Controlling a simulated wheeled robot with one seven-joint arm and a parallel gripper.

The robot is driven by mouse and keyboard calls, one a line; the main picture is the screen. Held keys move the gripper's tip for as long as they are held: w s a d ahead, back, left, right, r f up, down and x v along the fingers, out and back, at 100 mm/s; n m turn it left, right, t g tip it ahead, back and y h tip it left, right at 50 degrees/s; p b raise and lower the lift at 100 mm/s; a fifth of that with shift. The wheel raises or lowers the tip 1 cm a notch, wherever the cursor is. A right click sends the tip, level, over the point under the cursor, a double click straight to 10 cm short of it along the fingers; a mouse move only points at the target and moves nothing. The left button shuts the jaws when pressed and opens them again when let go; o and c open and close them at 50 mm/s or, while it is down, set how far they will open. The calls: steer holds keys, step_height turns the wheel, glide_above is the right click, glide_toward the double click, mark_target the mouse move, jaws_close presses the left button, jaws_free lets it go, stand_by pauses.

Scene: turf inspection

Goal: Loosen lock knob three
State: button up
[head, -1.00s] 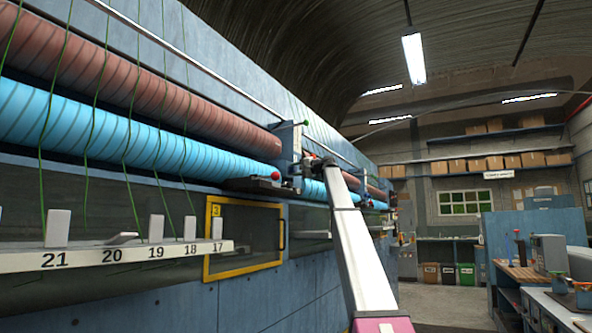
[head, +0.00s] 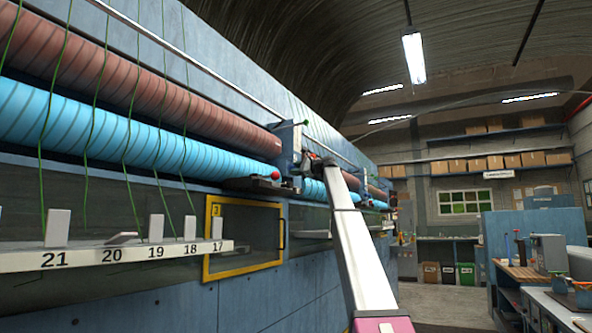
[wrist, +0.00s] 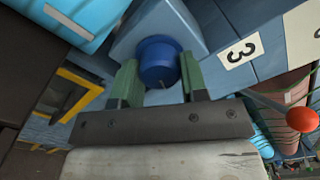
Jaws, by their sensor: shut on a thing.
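In the wrist view, a round blue lock knob (wrist: 158,52) sticks out from a blue block of the machine. A white label with a 3 (wrist: 242,50) is beside it, turned in the picture. My gripper (wrist: 160,75) has one green finger on each side of the knob and is shut on it. A small dark line shows on the knob's near face. In the head view, my gripper is small and dark at the blue bracket (head: 288,147) between the rollers, and the knob cannot be made out there.
A red ball-ended lever (wrist: 303,120) is close to my gripper's right in the wrist view. The cyan roller (head: 120,140) and brown roller (head: 140,85) run along the machine, with green yarns (head: 90,110) in front. A yellow-framed window (head: 243,270) is below.

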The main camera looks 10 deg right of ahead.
steer(key=shift+r+m, duration=0.15)
steer(key=shift+m, duration=1.65)
steer(key=shift+r+m, duration=0.1)
steer(key=shift+m, duration=1.7)
steer(key=o, duration=0.9)
steer(key=shift+o, duration=0.2)
steer(key=shift+s+f, duration=0.1)
steer(key=v, duration=1)
steer(key=shift+s+d, duration=0.2)
steer(key=shift+d, duration=0.1)
